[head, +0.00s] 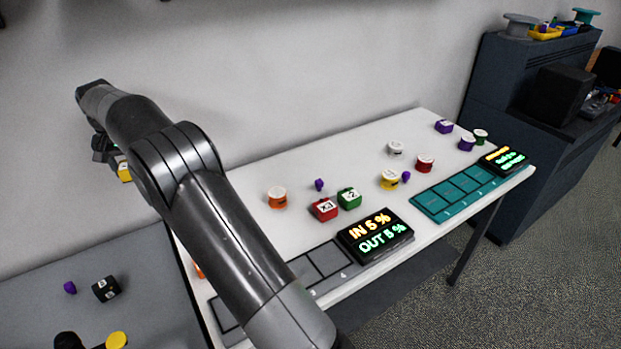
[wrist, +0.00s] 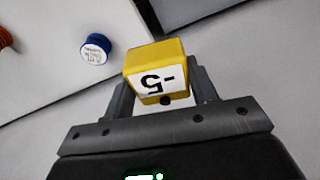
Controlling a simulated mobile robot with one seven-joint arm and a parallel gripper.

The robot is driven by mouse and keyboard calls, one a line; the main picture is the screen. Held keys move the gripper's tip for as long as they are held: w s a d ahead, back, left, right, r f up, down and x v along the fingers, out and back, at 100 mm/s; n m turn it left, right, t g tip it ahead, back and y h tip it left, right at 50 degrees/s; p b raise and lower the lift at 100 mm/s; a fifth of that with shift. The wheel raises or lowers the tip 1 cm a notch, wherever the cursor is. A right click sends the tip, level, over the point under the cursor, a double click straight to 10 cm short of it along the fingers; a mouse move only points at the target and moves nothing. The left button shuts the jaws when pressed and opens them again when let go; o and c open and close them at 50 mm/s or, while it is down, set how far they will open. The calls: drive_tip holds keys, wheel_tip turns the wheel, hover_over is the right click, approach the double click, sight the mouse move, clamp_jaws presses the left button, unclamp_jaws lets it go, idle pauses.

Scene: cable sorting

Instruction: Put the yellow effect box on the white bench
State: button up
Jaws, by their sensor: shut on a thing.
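The yellow effect box (wrist: 155,58), with a white label reading "-5", is held between the two fingers of my gripper (wrist: 162,92) in the wrist view. In the head view the yellow box (head: 124,172) shows partly at the left, with my gripper (head: 106,150) above it and my arm in front. The box appears held up in the air, left of the white bench (head: 240,180). The bench's near left part is hidden behind my arm. In the wrist view part of a white surface (wrist: 50,85) lies below and to the left of the box.
On the bench stand an orange spool (head: 277,198), a red box (head: 324,209), a green box (head: 349,198), a black display (head: 376,237) and a teal tray (head: 430,204). Bare bench shows behind them. A grey surface at lower left holds a black box (head: 106,288).

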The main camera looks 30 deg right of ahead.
drive_tip(key=s+d+r+m, duration=0.1)
drive_tip(key=s+d+m, duration=0.1)
drive_tip(key=s+d, duration=0.75)
drive_tip(key=s+d+r+m, duration=0.2)
drive_tip(key=s+d, duration=0.2)
drive_tip(key=d, duration=1.1)
drive_tip(key=s+d+f+m, duration=0.2)
drive_tip(key=s+d, duration=0.4)
drive_tip(key=s, duration=0.4)
drive_tip(key=s+d+f+m, duration=0.1)
drive_tip(key=s+d+f, duration=0.1)
drive_tip(key=s+d, duration=0.6)
drive_tip(key=shift+g+h, duration=0.3)
drive_tip(key=shift+h, duration=0.1)
drive_tip(key=w+a+f, duration=0.2)
drive_tip(key=a+f, duration=0.1)
drive_tip(key=f, duration=0.1)
drive_tip(key=w+a+f, duration=0.2)
drive_tip(key=a+f, duration=0.1)
drive_tip(key=a, duration=0.1)
drive_tip(key=w+a+f, duration=0.1)
drive_tip(key=a+f, duration=0.3)
drive_tip(key=shift+w+a+f, duration=0.2)
drive_tip(key=shift+w+f, duration=0.1)
drive_tip(key=shift+w, duration=0.1)
drive_tip(key=shift+f, duration=2)
drive_tip(key=shift+f, duration=0.1)
